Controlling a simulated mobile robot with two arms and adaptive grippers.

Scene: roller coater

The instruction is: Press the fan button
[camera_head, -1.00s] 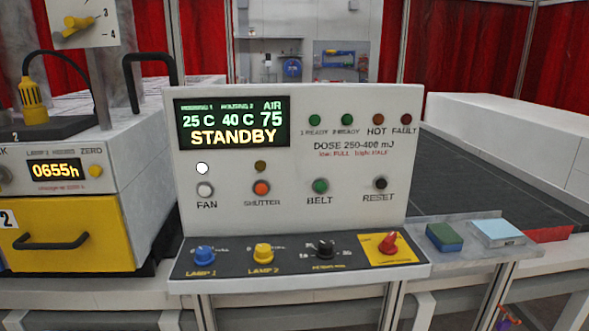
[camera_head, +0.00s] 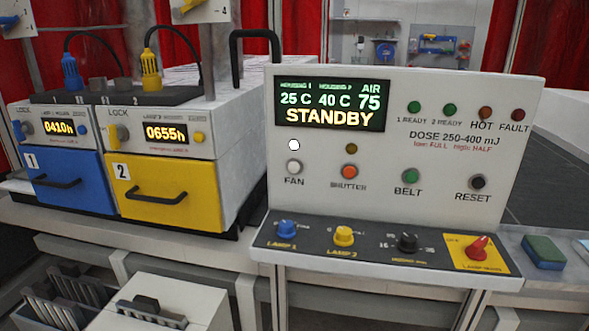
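The fan button (camera_head: 294,167) is a round whitish button above the label FAN, at the left of the control panel's (camera_head: 460,140) button row. A round white lamp (camera_head: 293,145) just above it is bright. The panel display (camera_head: 333,105) reads 25 C, 40 C, AIR 75 and STANDBY. To the right of the fan button are the orange shutter button (camera_head: 350,171), the green belt button (camera_head: 411,176) and the black reset button (camera_head: 478,182). Neither gripper shows in the head view.
Blue (camera_head: 280,229), yellow (camera_head: 343,236), black (camera_head: 407,242) and red (camera_head: 478,247) knobs stand on the ledge below the buttons. Two lamp units with a blue drawer (camera_head: 60,170) and a yellow drawer (camera_head: 190,212) stand left. A green-blue block (camera_head: 543,252) lies right.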

